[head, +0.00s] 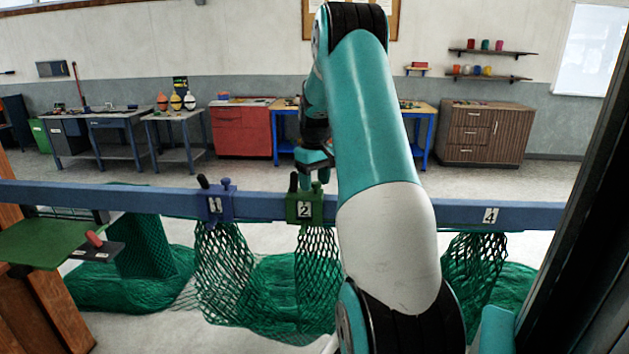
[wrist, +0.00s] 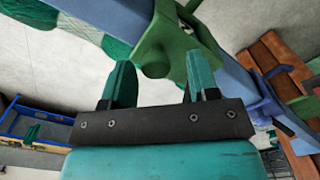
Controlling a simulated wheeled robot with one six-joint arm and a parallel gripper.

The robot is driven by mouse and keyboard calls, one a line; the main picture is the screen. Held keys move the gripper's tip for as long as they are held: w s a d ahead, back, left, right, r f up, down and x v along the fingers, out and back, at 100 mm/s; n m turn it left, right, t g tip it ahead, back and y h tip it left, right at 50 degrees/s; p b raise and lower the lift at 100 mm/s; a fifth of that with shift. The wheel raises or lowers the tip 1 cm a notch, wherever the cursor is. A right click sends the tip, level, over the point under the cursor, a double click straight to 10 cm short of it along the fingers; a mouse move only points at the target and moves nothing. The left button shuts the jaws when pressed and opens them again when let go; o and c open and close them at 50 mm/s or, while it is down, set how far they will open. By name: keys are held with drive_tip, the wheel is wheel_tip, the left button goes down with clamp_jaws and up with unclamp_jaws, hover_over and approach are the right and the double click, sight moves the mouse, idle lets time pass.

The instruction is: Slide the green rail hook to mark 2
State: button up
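The green rail hook (head: 304,208) sits on the blue rail (head: 140,198), with a white plate reading 2 (head: 304,210) showing at its front. Green netting hangs below it. My gripper (head: 315,174) is above and just right of the hook in the head view. In the wrist view my gripper (wrist: 160,82) is open, its two teal fingers apart and nothing between them. The green hook (wrist: 152,48) lies just beyond the fingertips, its round knob (wrist: 155,60) in line with the gap. I see no clear contact.
A blue hook (head: 214,204) sits at plate 1 to the left. Plate 4 (head: 491,215) is on the rail at right. My arm hides the rail between plates 2 and 4. Benches line the far wall.

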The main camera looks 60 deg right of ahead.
drive_tip(key=shift+r, duration=0.1)
wheel_tip(320, 180, up, 17)
drive_tip(key=b, duration=0.3)
idle(0.6)
